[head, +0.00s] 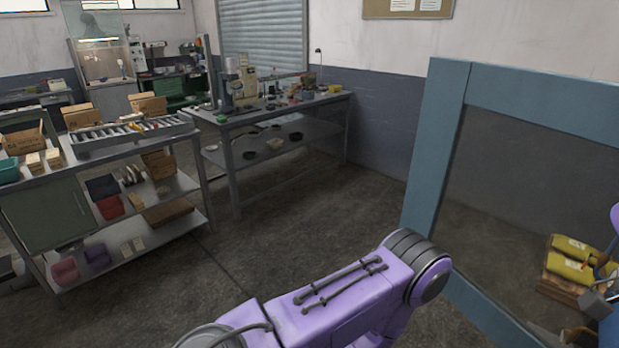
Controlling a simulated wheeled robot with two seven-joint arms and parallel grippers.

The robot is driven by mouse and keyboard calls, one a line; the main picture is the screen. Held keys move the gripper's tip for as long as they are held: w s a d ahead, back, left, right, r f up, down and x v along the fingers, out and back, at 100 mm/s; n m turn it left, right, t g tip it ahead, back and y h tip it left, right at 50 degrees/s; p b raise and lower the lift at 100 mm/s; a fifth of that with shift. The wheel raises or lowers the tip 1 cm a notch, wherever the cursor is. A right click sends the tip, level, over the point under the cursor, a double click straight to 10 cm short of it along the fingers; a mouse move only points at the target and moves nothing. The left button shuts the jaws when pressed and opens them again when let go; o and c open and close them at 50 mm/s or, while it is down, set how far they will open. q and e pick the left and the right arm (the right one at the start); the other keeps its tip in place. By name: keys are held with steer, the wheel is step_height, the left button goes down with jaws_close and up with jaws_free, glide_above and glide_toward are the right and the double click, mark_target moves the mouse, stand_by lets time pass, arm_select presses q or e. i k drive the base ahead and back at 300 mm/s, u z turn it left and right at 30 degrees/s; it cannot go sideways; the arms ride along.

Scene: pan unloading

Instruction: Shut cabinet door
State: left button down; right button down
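The cabinet door (436,150) is a tall blue-grey frame around a large see-through panel, standing at the right of the head view. Its upper left corner and left upright show; its right side runs out of the picture. One of my purple arms crosses the bottom middle, its rounded grey-banded joint close to the door's left upright in the picture. I cannot tell whether it touches the door. Neither gripper can be made out. A bit of purple and some grey parts at the right edge are cut off and unclear.
Yellow sacks (573,262) on a wooden pallet show through the door panel. A grey workbench (290,108) with tools stands against the back wall. A roller-topped bench (75,160) with boxes and bins stands at the left. The floor (300,220) between the benches and the door is clear.

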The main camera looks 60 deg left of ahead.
mark_target(586, 108)
steer(key=u, duration=2.1)
steer(key=i, duration=3.7)
steer(key=z, duration=4)
